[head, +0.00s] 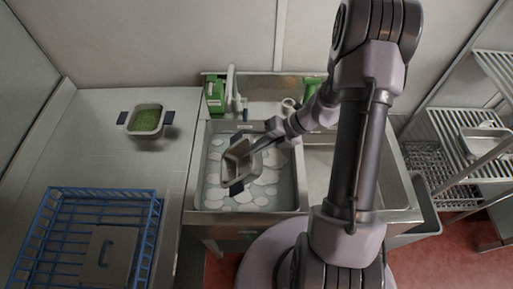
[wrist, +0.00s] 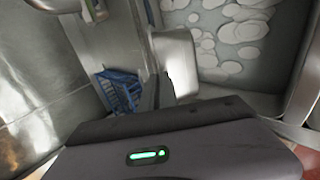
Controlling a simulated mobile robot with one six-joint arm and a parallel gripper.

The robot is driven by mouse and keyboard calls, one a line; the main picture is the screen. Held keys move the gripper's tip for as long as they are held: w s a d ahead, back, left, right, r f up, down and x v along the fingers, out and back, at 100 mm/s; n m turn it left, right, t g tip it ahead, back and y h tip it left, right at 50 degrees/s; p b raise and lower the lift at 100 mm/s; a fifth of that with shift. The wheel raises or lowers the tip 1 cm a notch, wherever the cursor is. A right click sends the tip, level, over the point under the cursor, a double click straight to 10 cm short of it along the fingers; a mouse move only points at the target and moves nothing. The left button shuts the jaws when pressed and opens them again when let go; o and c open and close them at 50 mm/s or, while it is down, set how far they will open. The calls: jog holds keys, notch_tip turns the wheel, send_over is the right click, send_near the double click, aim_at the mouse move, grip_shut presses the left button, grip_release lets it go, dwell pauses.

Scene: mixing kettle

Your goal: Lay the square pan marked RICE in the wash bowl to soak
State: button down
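A square grey metal pan (head: 228,172) with dark handles is tilted, on its side, above the wash bowl (head: 204,170), a left sink basin of water and white suds. My gripper (head: 268,141) is shut on the pan at its upper end. No RICE marking is legible on it. In the wrist view, a smooth metal surface (wrist: 176,62), seemingly the pan, stands just past my gripper (wrist: 157,92), with the suds beyond. The pan appears to hang over the suds; whether its lower edge touches the water cannot be told.
A pan of green food (head: 146,120) stands on the left counter. A blue wire rack (head: 57,228) holds a grey lid (head: 108,258). A green box (head: 215,96) and a tap (head: 231,85) stand behind the bowl. Wire shelving (head: 450,150) is at right.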

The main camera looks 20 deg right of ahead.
jog(key=shift+w+f, duration=0.1)
jog(key=shift+f, duration=0.05)
notch_tip(320, 180, down, 26)
jog(key=b, duration=2.1)
jog(key=shift+r+b, duration=0.2)
jog(key=shift+b, duration=0.1)
jog(key=c, duration=1)
grip_release()
jog(key=p+v, duration=0.6)
jog(key=shift+d+r, duration=0.2)
jog(key=shift+r, duration=0.1)
